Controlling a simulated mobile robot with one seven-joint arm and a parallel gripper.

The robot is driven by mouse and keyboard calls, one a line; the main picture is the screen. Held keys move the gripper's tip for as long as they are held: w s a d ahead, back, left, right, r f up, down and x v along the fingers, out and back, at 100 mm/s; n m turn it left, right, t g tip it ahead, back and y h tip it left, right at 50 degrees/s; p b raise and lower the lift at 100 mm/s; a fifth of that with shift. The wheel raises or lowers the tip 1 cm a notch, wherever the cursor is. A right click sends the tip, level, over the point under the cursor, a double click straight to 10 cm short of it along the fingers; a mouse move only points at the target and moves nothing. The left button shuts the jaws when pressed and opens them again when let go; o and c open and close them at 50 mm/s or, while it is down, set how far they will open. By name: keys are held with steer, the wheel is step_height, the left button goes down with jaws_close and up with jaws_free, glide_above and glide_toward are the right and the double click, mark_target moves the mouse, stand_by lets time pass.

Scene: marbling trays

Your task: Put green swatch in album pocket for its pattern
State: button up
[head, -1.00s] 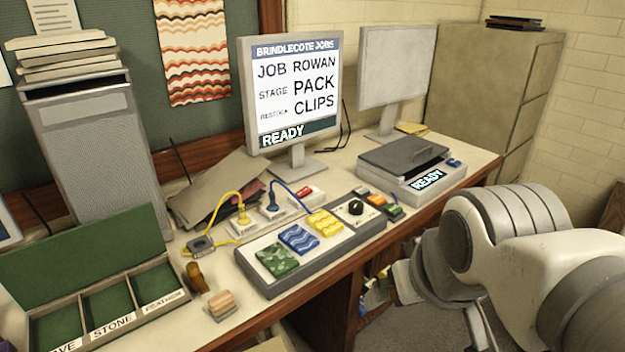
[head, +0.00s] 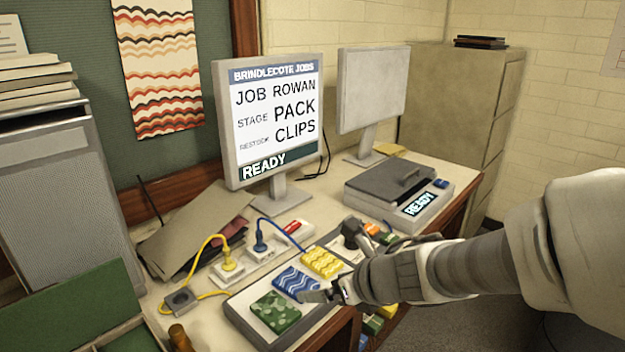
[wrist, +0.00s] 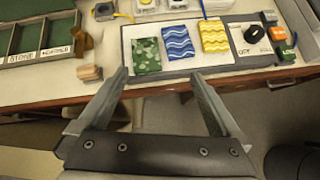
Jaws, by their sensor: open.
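The green swatch (head: 275,313) has a pale leafy pattern and lies at the left end of a grey panel (head: 240,325), beside a blue wavy swatch (head: 296,282) and a yellow one (head: 323,262). In the wrist view the green swatch (wrist: 147,55) lies ahead of my gripper (wrist: 160,78), which is open and empty, its fingers apart. A green-lined box with compartments (wrist: 30,58) is at the left, likely the album; labels read STONE and one blurred word. In the head view my gripper (head: 322,296) is near the panel's front edge, partly hidden by my wrist.
A wooden block (wrist: 90,73) and a brown-handled item (wrist: 82,42) stand between box and panel. Plugs with yellow and blue cables (head: 228,265) lie behind the panel. A flat machine (head: 400,190) reading READY and a READY monitor (head: 270,120) stand farther back.

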step_height(320, 180, down, 3)
steer(key=a+n+g, duration=0.1)
steer(key=a+n, duration=0.1)
steer(key=n, duration=0.1)
steer(key=b, duration=0.5)
glide_toward(276, 309)
steer(key=w+f, duration=0.1)
steer(key=shift+w+a+f+y, duration=0.3)
steer(key=shift+w+a+f, duration=0.1)
steer(key=shift+a+f, duration=0.15)
steer(key=b+x, duration=0.1)
steer(key=x, duration=0.3)
steer(key=shift+s+d+f, duration=0.1)
steer(key=shift+s+f, duration=0.05)
steer(key=shift+f, duration=0.05)
steer(key=shift+w+a+f+b, duration=0.35)
steer(key=shift+c, duration=0.2)
steer(key=c, duration=1.2)
steer(key=shift+o, duration=0.2)
